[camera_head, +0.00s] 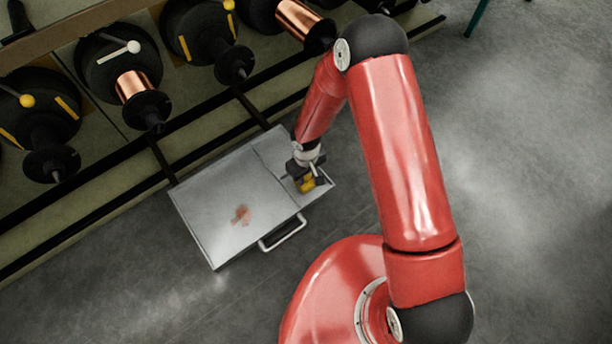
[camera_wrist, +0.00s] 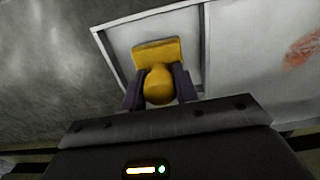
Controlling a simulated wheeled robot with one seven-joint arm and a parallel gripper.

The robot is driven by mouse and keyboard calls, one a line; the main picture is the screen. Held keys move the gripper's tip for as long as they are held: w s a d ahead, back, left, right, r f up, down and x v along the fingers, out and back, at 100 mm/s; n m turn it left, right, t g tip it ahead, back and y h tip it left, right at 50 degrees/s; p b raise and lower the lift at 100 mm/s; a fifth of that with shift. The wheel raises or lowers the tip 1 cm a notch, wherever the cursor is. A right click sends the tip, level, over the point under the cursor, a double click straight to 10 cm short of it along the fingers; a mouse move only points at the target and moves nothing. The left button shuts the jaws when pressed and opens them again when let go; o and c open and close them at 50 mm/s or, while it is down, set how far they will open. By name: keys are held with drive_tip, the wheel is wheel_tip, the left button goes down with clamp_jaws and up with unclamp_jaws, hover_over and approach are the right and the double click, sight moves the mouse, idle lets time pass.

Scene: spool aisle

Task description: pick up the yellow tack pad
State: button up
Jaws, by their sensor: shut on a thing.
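The yellow tack pad (camera_wrist: 157,52) shows in the wrist view as a flat yellow block with a rounded yellow knob. My gripper (camera_wrist: 160,90) has its two dark fingers on either side of the knob and is shut on it. In the head view the tack pad (camera_head: 307,185) is a small yellow shape under my gripper (camera_head: 303,172), over the right part of a grey metal tray (camera_head: 206,200). I cannot tell whether the pad touches the tray floor or is held just above it.
The tray has a raised rim, a divided right section, a handle (camera_head: 284,233) on its front side and a reddish stain (camera_head: 241,215). Behind it stands a rack with several black spools, some with copper wire (camera_head: 133,86). The grey floor at right and in front is clear.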

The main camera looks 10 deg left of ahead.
wheel_tip(320, 180, up, 19)
drive_tip(key=p, duration=0.2)
drive_tip(key=shift+r+p, duration=0.2)
drive_tip(key=shift+p, duration=0.1)
drive_tip(key=o, duration=0.4)
drive_tip(key=shift+c, duration=0.9)
drive_tip(key=shift+f, duration=0.1)
